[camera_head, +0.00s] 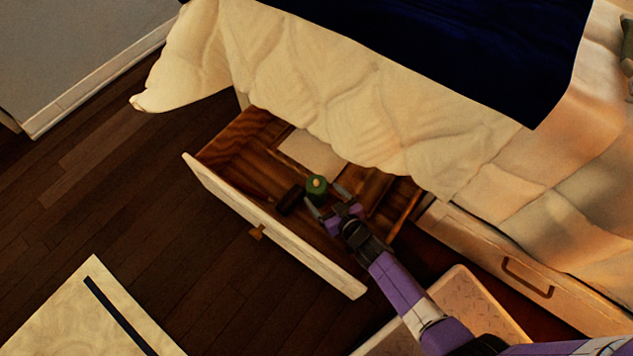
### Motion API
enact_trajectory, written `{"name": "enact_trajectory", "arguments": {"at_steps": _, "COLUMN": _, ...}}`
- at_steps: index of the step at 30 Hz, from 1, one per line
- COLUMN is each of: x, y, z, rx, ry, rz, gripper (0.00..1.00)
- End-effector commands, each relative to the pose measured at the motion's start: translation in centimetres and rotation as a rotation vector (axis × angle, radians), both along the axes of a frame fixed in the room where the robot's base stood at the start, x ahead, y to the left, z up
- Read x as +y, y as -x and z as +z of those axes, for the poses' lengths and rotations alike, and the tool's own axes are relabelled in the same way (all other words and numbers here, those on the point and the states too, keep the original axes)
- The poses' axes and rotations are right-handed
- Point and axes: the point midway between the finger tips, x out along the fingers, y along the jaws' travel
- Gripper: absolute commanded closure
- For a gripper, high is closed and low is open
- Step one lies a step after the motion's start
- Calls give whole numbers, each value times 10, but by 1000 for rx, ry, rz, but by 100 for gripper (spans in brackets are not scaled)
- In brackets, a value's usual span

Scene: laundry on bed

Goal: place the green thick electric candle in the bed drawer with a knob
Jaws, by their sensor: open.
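The green thick candle (316,189) stands upright at the tip of my gripper (327,198), over the open bed drawer (225,193). My gripper is open, with its fingers on either side of the candle. I cannot tell whether the fingers touch it or whether its base rests on the drawer floor. The drawer is pulled out from under the bed, and its white front carries a brown knob (257,232). Part of the drawer floor is hidden by my arm and the bedspread.
A dark block-like object (290,198) and a pale flat item (312,152) lie in the drawer. A closed drawer with a bar handle (527,278) is at the right. The cream bedspread (330,95) hangs over the drawer's back. A pale rug (85,315) lies at lower left.

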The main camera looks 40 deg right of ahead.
Motion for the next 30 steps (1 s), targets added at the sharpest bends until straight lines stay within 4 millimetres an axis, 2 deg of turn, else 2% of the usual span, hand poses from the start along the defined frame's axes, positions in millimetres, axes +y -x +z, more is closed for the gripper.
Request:
{"name": "enact_trajectory", "arguments": {"at_steps": 1, "x": 1, "y": 10, "z": 8, "rx": 2, "ry": 0, "rz": 0, "gripper": 18}}
{"name": "enact_trajectory", "arguments": {"at_steps": 3, "x": 2, "y": 20, "z": 11, "rx": 2, "ry": 0, "rz": 0, "gripper": 18}}
{"name": "enact_trajectory", "arguments": {"at_steps": 9, "x": 3, "y": 37, "z": 16, "rx": 0, "ry": 0, "rz": 1, "gripper": 18}}
{"name": "enact_trajectory", "arguments": {"at_steps": 30, "x": 3, "y": 40, "z": 16, "rx": 0, "ry": 6, "rz": 2, "gripper": 18}}
